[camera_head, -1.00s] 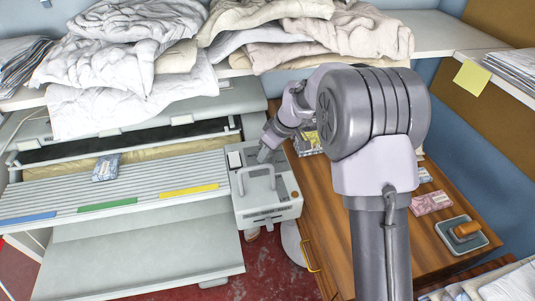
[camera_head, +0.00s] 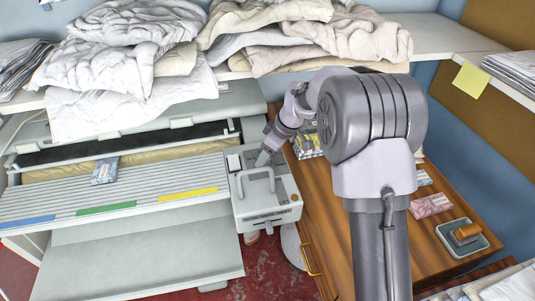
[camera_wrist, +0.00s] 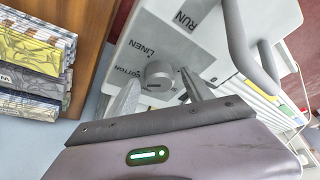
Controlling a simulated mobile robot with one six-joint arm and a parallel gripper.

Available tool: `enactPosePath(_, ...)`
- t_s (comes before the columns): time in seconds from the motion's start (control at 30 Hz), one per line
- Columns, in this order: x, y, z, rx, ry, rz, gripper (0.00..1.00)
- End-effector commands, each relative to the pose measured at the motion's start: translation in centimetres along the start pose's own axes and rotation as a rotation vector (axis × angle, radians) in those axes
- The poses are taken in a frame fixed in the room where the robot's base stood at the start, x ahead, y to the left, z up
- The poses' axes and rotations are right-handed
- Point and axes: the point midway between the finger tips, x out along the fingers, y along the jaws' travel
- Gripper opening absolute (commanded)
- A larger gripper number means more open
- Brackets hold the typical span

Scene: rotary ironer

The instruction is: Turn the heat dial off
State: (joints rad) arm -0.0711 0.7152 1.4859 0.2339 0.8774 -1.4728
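The heat dial (camera_wrist: 158,72) is a small grey round knob on the ironer's light grey control box (camera_head: 283,196). In the wrist view the labels LINEN and COTTON stand beside it, and RUN is further up. A short dark mark shows on the knob; I cannot tell which setting it points to. My gripper (camera_wrist: 160,84) is open, with one finger on each side of the knob in that view. I cannot tell whether the fingers touch it. In the head view my gripper (camera_head: 264,157) is over the box's back part, and the dial cannot be made out.
A grey looped handle (camera_head: 257,184) rises from the box close to my gripper. The slatted feed table (camera_head: 140,180) with colored strips is to the left. A wooden desk (camera_head: 400,245) with small packs is to the right. Piled linen (camera_head: 130,75) lies on the shelf behind.

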Motion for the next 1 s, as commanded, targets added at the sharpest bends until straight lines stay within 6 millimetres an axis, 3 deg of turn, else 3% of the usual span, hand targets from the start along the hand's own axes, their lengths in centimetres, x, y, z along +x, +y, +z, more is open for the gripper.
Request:
enactPosePath(0.2, 0.0, 0.0, 0.0, 0.001, 0.000, 0.000, 0.59)
enactPosePath(0.3, -1.0, 0.0, -0.1, 0.001, 0.001, 0.001, 0.59)
enactPosePath(0.37, -2.3, 0.1, -0.1, 0.001, 0.001, 0.001, 0.59)
enactPosePath(0.7, -13.6, 0.1, -0.2, 0.001, 0.002, 0.004, 0.59)
enactPosePath(0.83, -16.2, 0.0, -0.1, 0.000, 0.001, 0.001, 0.59)
enactPosePath(1.0, -17.5, 0.0, 0.0, 0.001, 0.000, 0.000, 0.59)
